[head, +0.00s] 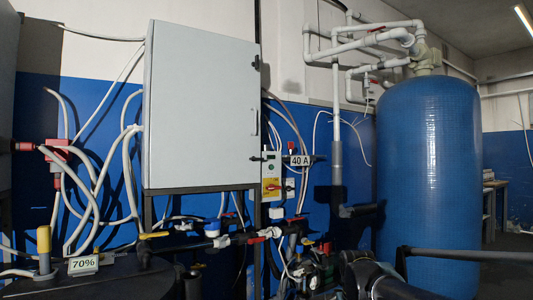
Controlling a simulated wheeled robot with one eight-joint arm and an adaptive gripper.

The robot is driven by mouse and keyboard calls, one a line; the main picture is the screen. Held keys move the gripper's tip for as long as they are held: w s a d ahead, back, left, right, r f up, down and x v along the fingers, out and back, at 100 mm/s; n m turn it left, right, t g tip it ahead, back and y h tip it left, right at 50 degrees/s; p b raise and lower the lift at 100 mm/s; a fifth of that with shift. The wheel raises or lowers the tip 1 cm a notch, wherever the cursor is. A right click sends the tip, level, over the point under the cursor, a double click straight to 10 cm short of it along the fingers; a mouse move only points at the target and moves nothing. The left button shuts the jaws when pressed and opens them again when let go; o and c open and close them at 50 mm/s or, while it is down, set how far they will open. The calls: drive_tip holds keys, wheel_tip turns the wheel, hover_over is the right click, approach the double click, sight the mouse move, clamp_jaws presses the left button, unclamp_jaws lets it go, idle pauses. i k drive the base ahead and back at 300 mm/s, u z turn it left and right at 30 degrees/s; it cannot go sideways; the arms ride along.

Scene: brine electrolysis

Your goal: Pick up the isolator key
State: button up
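A yellow and grey isolator box (271,188) is on the blue wall below and right of the large grey cabinet. My dark arm parts come in at the lower right. I see nothing held.
The grey cabinet (200,105) fills the upper left middle. A large blue tank (429,180) stands at right. Pipes and valves (230,240) cross in front below the isolator. A dark tank top with a "70%" label (83,263) is at lower left. Loose cables hang on the wall.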

sight(291, 144)
drive_tip(key=z, duration=0.7)
drive_tip(key=i, duration=1.5)
drive_tip(key=u, duration=0.2)
